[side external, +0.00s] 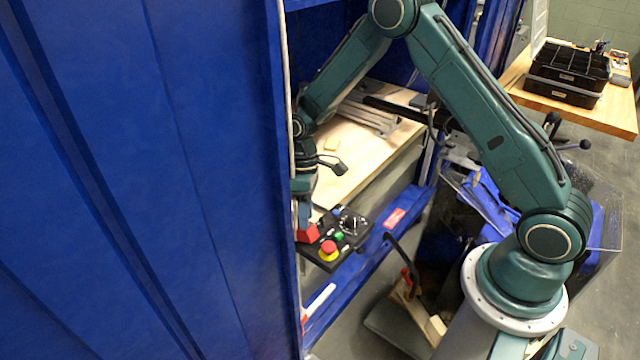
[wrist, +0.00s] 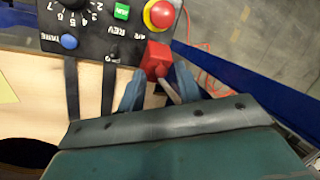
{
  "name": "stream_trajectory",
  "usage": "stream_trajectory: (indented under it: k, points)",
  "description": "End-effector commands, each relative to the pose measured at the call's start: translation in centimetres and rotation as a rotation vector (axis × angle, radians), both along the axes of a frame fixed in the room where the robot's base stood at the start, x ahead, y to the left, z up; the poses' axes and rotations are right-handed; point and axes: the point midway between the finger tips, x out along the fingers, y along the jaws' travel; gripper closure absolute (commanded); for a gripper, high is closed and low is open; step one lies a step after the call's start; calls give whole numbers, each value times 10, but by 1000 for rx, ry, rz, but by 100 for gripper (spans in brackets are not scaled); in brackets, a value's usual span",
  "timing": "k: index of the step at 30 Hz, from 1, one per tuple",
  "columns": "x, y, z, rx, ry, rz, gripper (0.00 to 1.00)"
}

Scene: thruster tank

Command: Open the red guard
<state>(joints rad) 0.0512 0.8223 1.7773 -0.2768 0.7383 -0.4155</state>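The red guard (wrist: 155,58) sits at the edge of the black control panel (wrist: 100,30) in the wrist view. It also shows in the side view (side external: 308,233), at the panel's near left corner. My gripper (wrist: 160,80) has its two blue-grey fingers apart, one on each side of the guard's near end. I cannot tell whether either finger touches it. A thin pale bar shows between the fingers beside the guard. In the side view my gripper (side external: 303,212) points down just above the guard, partly hidden by the blue wall. I cannot tell how far the guard is tilted.
The panel carries a red and yellow stop button (wrist: 160,13), a green RUN button (wrist: 122,11), a blue button (wrist: 69,41) and a black dial (wrist: 72,3). A blue wall (side external: 200,180) stands close on the left. A wooden worktop (side external: 350,160) lies behind the panel.

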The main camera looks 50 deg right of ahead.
Motion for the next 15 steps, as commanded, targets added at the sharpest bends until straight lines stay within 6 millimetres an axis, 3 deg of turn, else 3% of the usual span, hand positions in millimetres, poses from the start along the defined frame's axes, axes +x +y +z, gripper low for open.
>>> stream_trajectory:
  k: [8,15]
  points:
    - [7,-7,29,-1,-4,-3,66]
    - [15,-15,68,-1,-5,-2,66]
